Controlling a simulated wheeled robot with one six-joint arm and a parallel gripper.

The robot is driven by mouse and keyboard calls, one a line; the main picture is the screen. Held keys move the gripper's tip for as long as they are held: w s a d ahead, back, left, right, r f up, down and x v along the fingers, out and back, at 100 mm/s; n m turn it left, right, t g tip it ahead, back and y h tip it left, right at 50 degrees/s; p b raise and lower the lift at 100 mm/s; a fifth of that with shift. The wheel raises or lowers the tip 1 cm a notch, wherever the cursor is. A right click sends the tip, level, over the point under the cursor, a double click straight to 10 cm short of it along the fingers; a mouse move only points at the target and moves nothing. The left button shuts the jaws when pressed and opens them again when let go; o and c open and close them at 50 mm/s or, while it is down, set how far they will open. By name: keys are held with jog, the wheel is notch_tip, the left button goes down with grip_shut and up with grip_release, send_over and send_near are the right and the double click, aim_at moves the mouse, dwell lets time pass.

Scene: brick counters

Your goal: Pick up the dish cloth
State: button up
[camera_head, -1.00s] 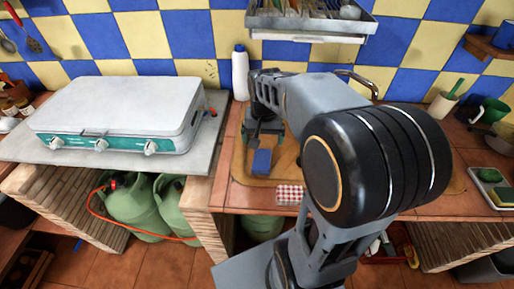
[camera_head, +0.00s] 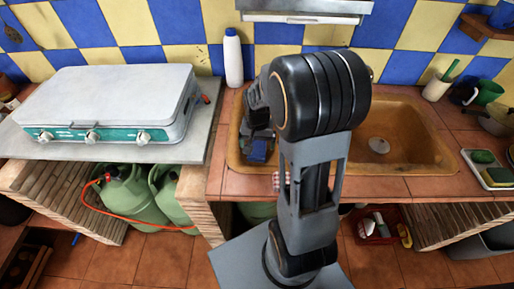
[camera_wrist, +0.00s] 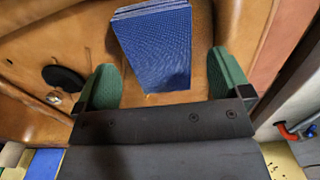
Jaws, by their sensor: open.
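The dish cloth appears to be the blue, folded, layered cloth (camera_wrist: 155,42) on the brown sink surface in the wrist view. It also shows in the head view (camera_head: 258,151) at the left of the sink. My gripper (camera_wrist: 161,62) is open, with one green fingertip on each side of the cloth. The fingers look apart from the cloth, and the height gap is hard to judge. In the head view my gripper (camera_head: 260,137) is low over the sink's left part, partly hidden by my arm.
The brown sink (camera_head: 405,130) lies behind and right of my arm. A white bottle (camera_head: 233,60) stands behind at the wall. A stove (camera_head: 105,105) is on the left. A red-white checked cloth (camera_head: 278,181) shows at the counter's front edge. A dish rack hangs above.

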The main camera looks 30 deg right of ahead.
jog(key=shift+f, duration=1.2)
jog(key=c, duration=1)
jog(key=shift+r, duration=0.1)
